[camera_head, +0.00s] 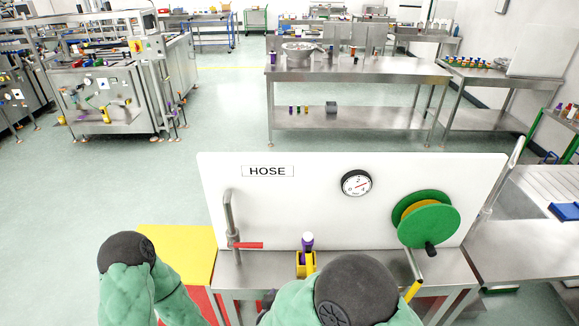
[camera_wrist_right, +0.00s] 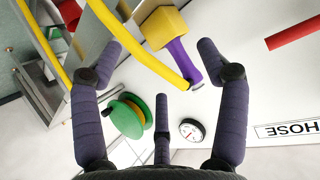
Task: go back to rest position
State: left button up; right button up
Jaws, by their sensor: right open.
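My right gripper (camera_wrist_right: 155,58) is open in the right wrist view, its dark fingers spread. A yellow hose (camera_wrist_right: 140,45) crosses the space between the fingers in the picture; I cannot tell whether they touch it. Beyond it are a yellow holder (camera_wrist_right: 163,27) and a purple bottle (camera_wrist_right: 181,60). In the head view the white-capped purple bottle (camera_head: 308,241) stands in the yellow holder (camera_head: 305,264). My green left arm (camera_head: 128,285) is bent at the lower left and my right arm (camera_head: 350,295) is at the bottom centre. Both grippers are hidden in the head view.
A white panel labelled HOSE (camera_head: 268,171) carries a gauge (camera_head: 356,183), a green reel (camera_head: 428,218) and a pipe with a red lever (camera_head: 247,245). A yellow surface (camera_head: 180,250) is at its left. Steel tables (camera_head: 350,75) stand behind; the floor between is clear.

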jog(key=s+d+f+n+g+y+b, duration=0.1)
jog(key=d+f+g+y+b, duration=0.2)
jog(key=f, duration=0.6)
jog(key=s+d+f+n+g+y+b, duration=0.15)
jog(key=d+f, duration=0.25)
jog(key=f, duration=0.6)
jog(key=s+d+f+g+y, duration=0.1)
jog(key=s+d+f+g, duration=0.1)
jog(key=s, duration=0.4)
jog(key=s+d+f+g+y+b, duration=0.1)
jog(key=s+d+f+g+y, duration=0.1)
jog(key=s+f+g, duration=0.2)
jog(key=s+f, duration=0.2)
jog(key=s, duration=0.1)
